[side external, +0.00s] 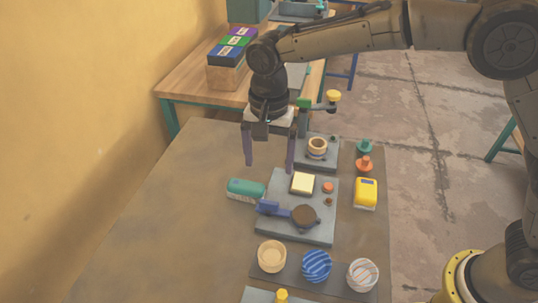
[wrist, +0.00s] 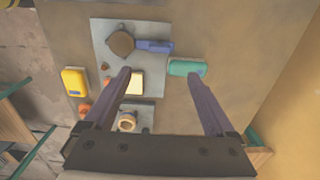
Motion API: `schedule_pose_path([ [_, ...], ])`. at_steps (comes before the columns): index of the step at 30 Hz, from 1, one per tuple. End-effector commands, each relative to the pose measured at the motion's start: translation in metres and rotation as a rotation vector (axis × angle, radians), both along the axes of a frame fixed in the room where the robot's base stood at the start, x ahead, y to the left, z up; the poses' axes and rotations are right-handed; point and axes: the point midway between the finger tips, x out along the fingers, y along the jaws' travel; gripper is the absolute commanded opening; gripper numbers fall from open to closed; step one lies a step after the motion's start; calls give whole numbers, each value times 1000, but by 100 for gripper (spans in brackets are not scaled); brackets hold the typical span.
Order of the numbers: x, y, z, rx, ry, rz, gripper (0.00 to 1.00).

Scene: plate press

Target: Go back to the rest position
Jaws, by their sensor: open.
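My gripper (side external: 269,162) is open and empty, with its two purple fingers pointing down above the table. In the wrist view my gripper (wrist: 160,73) has its fingers wide apart. Below it lies a grey press plate (side external: 285,226) with a cream square block (side external: 303,183), a round brown disc (side external: 304,216) and a blue handle (side external: 268,207). The disc (wrist: 121,43) and blue handle (wrist: 155,46) also show in the wrist view. The fingers look clear of these things.
A smaller grey base (side external: 326,160) holds a tan ring (side external: 317,147). Several round cups line the front, including a blue striped one (side external: 316,265). The table's left side is clear.

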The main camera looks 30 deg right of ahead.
Motion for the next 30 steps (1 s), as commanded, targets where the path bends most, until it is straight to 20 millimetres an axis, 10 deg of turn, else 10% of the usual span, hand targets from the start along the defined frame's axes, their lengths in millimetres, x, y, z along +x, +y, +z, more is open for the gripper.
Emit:
schedule_pose_path([
  [18, 4, -7, 10, 5, -8, -17, 90],
  [23, 11, -42, 64, 52, -98, -88, 90],
  [30, -38, -133, 143, 95, -245, -156, 90],
])
